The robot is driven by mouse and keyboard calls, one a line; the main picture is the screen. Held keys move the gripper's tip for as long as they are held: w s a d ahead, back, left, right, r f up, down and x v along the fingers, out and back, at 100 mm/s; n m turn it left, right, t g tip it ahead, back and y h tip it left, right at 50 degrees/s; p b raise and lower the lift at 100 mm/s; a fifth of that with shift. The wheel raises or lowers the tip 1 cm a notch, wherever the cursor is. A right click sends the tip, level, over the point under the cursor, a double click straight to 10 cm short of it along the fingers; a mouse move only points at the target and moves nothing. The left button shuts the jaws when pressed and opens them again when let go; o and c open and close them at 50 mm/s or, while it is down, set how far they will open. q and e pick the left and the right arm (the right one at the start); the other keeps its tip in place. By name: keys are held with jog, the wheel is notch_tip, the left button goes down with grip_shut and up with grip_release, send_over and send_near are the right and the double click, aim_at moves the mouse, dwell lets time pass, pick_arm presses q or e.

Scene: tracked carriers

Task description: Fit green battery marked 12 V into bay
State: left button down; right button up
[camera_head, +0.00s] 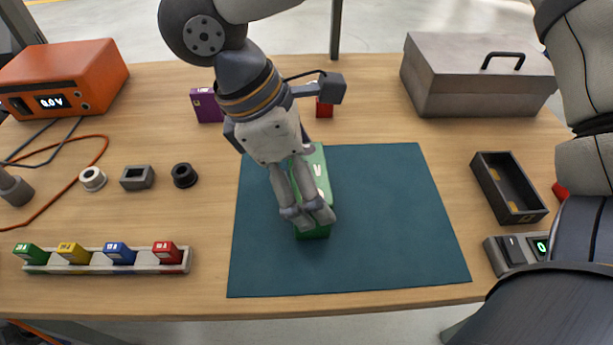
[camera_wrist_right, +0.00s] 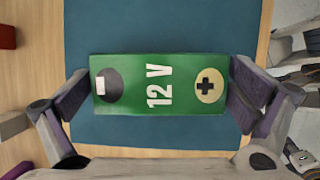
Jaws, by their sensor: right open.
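The green battery (camera_head: 321,172) lies on the dark teal mat, partly hidden by my right gripper (camera_head: 304,188). In the right wrist view the battery (camera_wrist_right: 185,118) shows "12 V", a dark round mark at its left end and a yellow round plus mark at its right end. My right gripper (camera_wrist_right: 160,92) is open, with one finger beside each end of the battery. Whether the fingers touch it I cannot tell. An open black tray (camera_head: 508,187) with yellow marks inside, apparently the bay, stands empty right of the mat. My left gripper is not in view.
A metal case (camera_head: 465,85) stands at the back right. A small device with a lit display (camera_head: 541,246) is below the black tray. Left are an orange supply (camera_head: 65,75), small round and square parts, and a rack (camera_head: 150,268) of coloured blocks. The mat's right half (camera_head: 395,220) is clear.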

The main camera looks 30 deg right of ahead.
jog(key=c, duration=1.7)
